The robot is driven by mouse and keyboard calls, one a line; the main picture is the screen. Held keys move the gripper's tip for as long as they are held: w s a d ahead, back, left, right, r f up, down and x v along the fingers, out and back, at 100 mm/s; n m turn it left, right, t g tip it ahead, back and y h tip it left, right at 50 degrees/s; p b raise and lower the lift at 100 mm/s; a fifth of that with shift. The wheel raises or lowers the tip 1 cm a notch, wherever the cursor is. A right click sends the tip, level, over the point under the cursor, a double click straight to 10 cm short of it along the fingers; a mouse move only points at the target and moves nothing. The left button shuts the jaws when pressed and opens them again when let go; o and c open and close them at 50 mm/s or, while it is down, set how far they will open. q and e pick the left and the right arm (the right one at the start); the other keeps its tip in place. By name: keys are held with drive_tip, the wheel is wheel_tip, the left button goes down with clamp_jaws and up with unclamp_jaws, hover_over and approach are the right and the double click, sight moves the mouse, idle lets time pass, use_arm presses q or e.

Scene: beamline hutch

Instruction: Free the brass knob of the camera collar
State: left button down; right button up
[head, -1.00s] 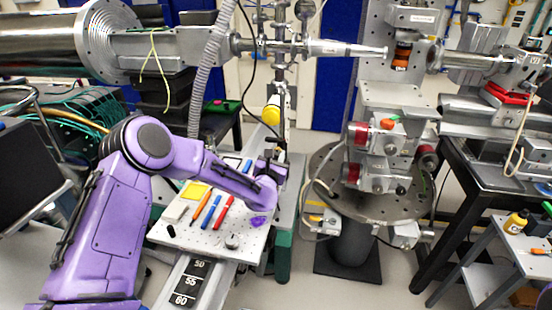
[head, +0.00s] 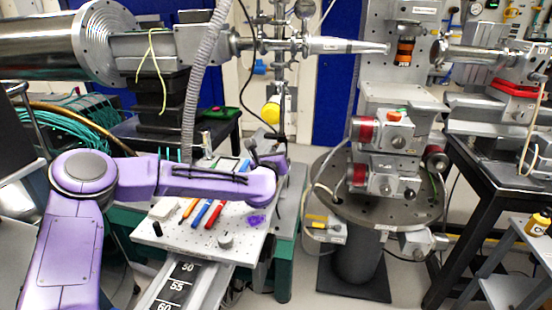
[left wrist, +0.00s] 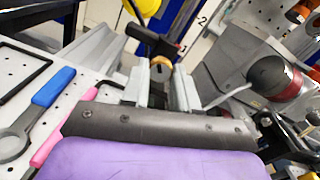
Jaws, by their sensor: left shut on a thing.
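My left gripper (head: 268,152) is at the far right edge of the perforated bench plate, low beside the upright post. In the left wrist view its two fingers (left wrist: 162,90) are closed on a small brass knob (left wrist: 159,70). A black part (left wrist: 163,45), seemingly the camera collar, is right behind the knob, with a dark lever sticking up to the left. The fingers cover part of the knob. In the head view the knob is too small and hidden to make out. My right gripper is not in view.
The bench plate (head: 180,232) carries orange, blue and red handled tools. A blue-handled wrench (left wrist: 35,118) and black hex key lie left of the fingers in the wrist view. A yellow ball (head: 271,112) hangs above the gripper. A stage with red-ended motors (head: 364,130) stands right.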

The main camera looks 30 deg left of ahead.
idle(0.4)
use_arm(q)
drive_tip(key=c, duration=0.9)
unclamp_jaws()
drive_tip(key=shift+o, duration=0.2)
drive_tip(key=shift+s, duration=0.15)
drive_tip(key=b+v, duration=0.1)
drive_tip(key=v, duration=0.9)
drive_tip(key=shift+s+b, duration=0.15)
drive_tip(key=shift+b, duration=0.25)
